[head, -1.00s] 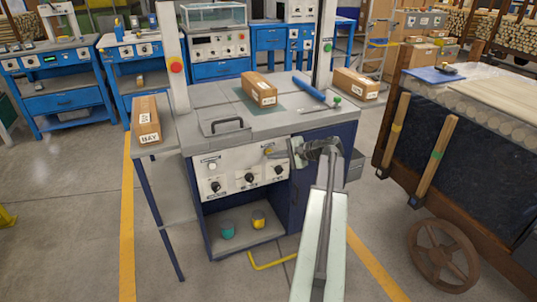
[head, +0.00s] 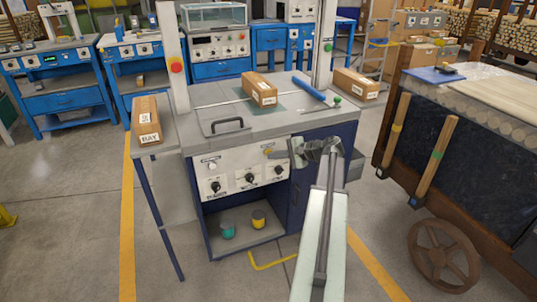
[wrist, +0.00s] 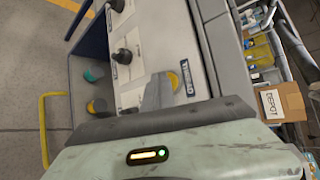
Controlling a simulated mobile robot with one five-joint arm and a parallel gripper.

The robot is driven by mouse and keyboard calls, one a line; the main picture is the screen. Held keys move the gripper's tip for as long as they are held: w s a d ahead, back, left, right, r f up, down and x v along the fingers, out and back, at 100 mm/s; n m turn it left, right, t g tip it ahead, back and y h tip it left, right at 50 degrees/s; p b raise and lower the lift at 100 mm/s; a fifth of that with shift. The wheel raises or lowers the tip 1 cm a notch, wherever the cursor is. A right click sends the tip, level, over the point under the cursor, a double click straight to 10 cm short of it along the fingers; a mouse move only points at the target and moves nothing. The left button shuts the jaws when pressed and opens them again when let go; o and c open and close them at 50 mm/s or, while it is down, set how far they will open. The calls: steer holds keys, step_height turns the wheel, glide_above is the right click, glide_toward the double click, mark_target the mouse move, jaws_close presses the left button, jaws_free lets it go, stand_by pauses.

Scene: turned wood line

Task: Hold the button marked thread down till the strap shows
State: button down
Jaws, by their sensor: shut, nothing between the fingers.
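The machine's white control panel (head: 232,178) carries a yellow button (head: 268,152) at its upper right. I cannot tell how far the button is pressed. A thin pale strap (head: 222,103) shows across the machine's grey top, running to the cardboard box (head: 259,89) there.
A labelled box (head: 146,120) stands on the left side shelf, another (head: 356,84) at the right. A black handle (head: 222,126), a blue roll (head: 308,89) and posts stand on or by the top. Dark knobs (head: 249,178) sit below. A wooden cart (head: 450,150) stands right.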

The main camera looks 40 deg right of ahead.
steer(key=shift+s+a, duration=0.3)
steer(key=shift+s, duration=0.4)
steer(key=s, duration=0.1)
steer(key=s+a, duration=0.1)
steer(key=s, duration=0.1)
steer(key=s+a, duration=0.1)
steer(key=shift+s, duration=0.35)
